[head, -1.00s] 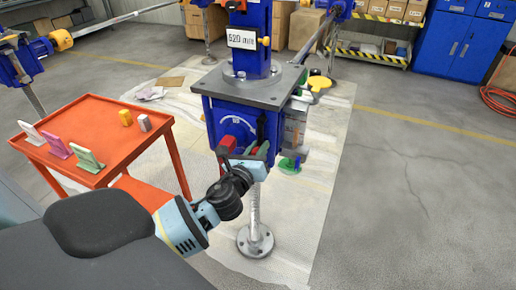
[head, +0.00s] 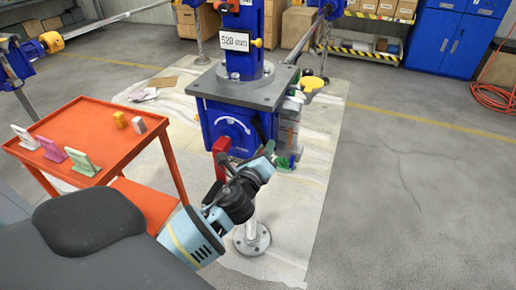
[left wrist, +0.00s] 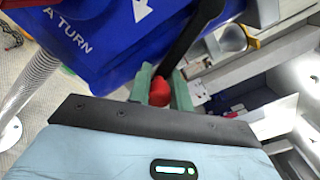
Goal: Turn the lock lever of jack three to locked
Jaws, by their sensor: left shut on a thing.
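A blue jack (head: 232,118) stands ahead, with a white curved marking on its front face and a "520 mm" plate on its column. My left gripper (head: 268,152) is at the lower right of that face. In the left wrist view, its green fingers (left wrist: 166,88) are shut on the red knob (left wrist: 158,92) at the end of a black lever (left wrist: 193,42). The blue housing (left wrist: 90,40) behind carries "A TURN" and a white arrow. The knob is hidden by the hand in the head view. My right gripper is not in view.
A red upright part (head: 221,157) sticks out at the jack's lower left. An orange cart (head: 95,130) with several small blocks stands at left. A round-footed post (head: 252,238) stands below the jack. Floor at right is clear.

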